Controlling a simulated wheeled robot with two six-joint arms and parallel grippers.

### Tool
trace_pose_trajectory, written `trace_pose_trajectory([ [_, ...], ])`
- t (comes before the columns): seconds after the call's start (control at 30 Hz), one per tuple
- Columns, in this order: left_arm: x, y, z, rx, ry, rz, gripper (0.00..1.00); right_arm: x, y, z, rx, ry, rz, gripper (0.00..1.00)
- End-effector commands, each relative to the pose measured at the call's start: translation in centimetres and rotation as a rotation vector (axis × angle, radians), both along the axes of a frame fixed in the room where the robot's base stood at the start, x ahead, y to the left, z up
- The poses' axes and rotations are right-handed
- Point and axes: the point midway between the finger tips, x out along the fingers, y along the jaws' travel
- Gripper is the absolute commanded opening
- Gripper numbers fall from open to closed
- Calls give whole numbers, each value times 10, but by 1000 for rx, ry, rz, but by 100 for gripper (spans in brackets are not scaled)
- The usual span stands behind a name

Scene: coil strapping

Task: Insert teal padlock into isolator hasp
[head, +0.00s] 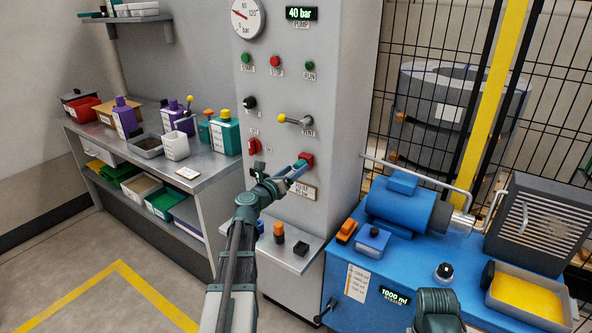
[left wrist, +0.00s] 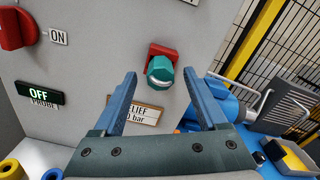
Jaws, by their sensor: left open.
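The teal padlock (left wrist: 160,76) is at the red hasp (left wrist: 160,52) on the grey panel in the left wrist view. It touches or overlaps the hasp; I cannot tell whether its shackle passes through. The red hasp also shows in the head view (head: 307,158), low on the cabinet front. My left gripper (head: 298,170) is close in front of it. In the left wrist view, its two blue fingers (left wrist: 166,90) are spread apart, one on each side below the padlock, with clear gaps to it. My right gripper's fingers are not visible.
A red rotary switch (head: 254,147) is left of the hasp, and a yellow-tipped lever (head: 295,120) is above. A relief label plate (left wrist: 146,114) sits below the padlock. A small shelf (head: 285,245) projects lower down. The blue pump unit (head: 385,265) stands at right.

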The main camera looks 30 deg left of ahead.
Motion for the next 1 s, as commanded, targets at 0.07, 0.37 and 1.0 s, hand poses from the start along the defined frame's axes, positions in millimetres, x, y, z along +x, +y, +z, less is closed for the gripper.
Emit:
trace_pose_trajectory([
  [0.07,-19,-1,0,0,0,2,75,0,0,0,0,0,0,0],
  [0.37,-84,5,0,0,0,3,75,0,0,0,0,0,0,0],
  [1.0,-125,9,0,0,0,0,75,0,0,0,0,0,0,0],
])
